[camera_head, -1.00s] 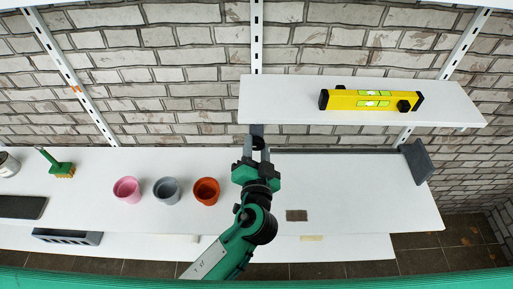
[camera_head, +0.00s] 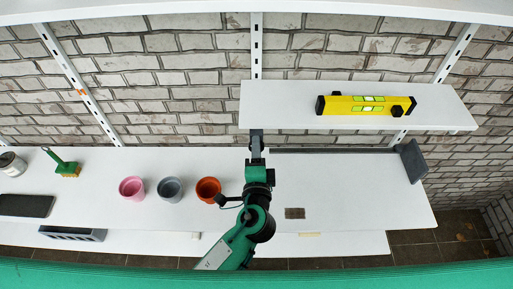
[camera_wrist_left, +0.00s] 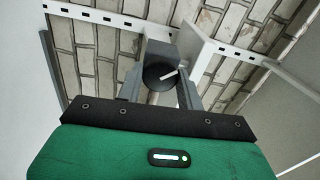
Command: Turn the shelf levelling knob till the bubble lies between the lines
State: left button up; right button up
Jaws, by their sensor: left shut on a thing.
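The yellow spirit level (camera_head: 340,105) lies on the white upper shelf (camera_head: 280,105) in the head view. Its green vials show, but the bubble is too small to place against the lines. The black round knob (camera_wrist_left: 157,77) with a white mark sits under the shelf's left end, at a grey bracket, in the left wrist view. My left gripper (camera_head: 257,146) is at this knob, with its fingers on either side (camera_wrist_left: 160,90), shut on it. In the head view the gripper is seen edge-on and hides the knob. My right gripper is not in view.
Pink (camera_head: 132,188), grey (camera_head: 170,189) and orange (camera_head: 208,189) pots stand on the lower white shelf (camera_head: 350,190), left of my arm. A green brush (camera_head: 62,164) lies farther left. A dark grey plate (camera_head: 411,161) stands at the right end.

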pick_arm(q)
jog(key=shift+m, duration=0.5)
jog(key=o, duration=1)
jog(key=shift+s, duration=0.15)
jog(key=s+b, duration=0.5)
jog(key=s, duration=0.8)
jog(key=shift+s, duration=0.3)
